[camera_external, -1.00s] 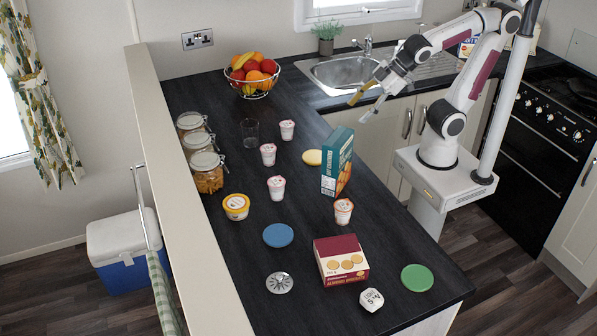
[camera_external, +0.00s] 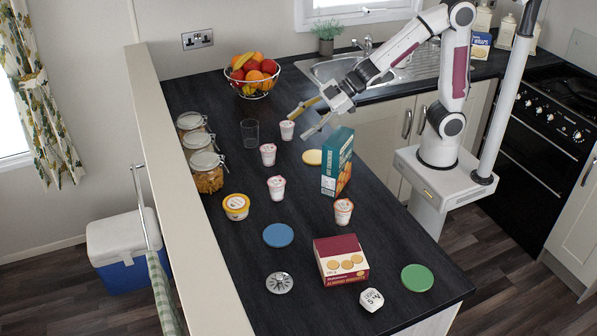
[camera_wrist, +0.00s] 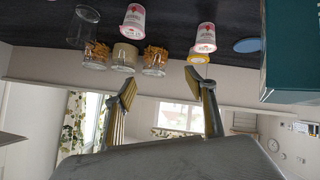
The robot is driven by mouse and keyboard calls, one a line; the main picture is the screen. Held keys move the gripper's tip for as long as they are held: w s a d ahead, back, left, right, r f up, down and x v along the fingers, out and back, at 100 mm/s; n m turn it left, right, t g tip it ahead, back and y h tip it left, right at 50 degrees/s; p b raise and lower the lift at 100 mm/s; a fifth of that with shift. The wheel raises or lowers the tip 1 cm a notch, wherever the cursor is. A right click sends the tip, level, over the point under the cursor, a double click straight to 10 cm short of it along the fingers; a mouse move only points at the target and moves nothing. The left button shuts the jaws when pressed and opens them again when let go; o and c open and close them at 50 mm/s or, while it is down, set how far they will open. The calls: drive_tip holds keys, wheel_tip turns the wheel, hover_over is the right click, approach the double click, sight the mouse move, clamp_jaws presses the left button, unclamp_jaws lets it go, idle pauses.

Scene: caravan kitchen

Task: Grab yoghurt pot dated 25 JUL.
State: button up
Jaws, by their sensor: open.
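Several small white yoghurt pots with pinkish lids stand upright on the dark worktop: a back pot (camera_external: 287,130), a second pot (camera_external: 268,154), a middle pot (camera_external: 276,188) and a front pot (camera_external: 343,211) beside the blue box. Their dates are too small to read. That view also shows a left pot (camera_wrist: 132,22) and a right pot (camera_wrist: 205,38).
A tall teal box (camera_external: 337,162) stands right of the pots. A glass (camera_external: 250,132), jars (camera_external: 207,172) and a yellow tub (camera_external: 236,207) stand left. A fruit bowl (camera_external: 252,76) is behind. A red biscuit box (camera_external: 341,261) and flat discs lie nearer the front.

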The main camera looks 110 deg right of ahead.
drive_tip(key=w+a+f+n+y, duration=0.2)
drive_tip(key=w+f+y, duration=0.1)
drive_tip(key=w+f, duration=0.2)
drive_tip(key=n+t+y, duration=0.1)
drive_tip(key=y, duration=0.3)
approach(277, 188)
drive_tip(key=d+f, duration=0.1)
drive_tip(key=w+d+f, duration=0.1)
drive_tip(key=d, duration=0.1)
drive_tip(key=shift+w, duration=0.2)
drive_tip(key=shift+a+f+y, duration=0.4)
drive_tip(key=shift+f+y, duration=0.1)
drive_tip(key=shift+x, duration=1.25)
drive_tip(key=shift+w+f, duration=0.1)
drive_tip(key=shift+f+x, duration=0.15)
drive_tip(key=shift+x, duration=1.1)
drive_tip(key=shift+f+x, duration=0.15)
drive_tip(key=shift+x, duration=1.1)
drive_tip(key=c, duration=1.3)
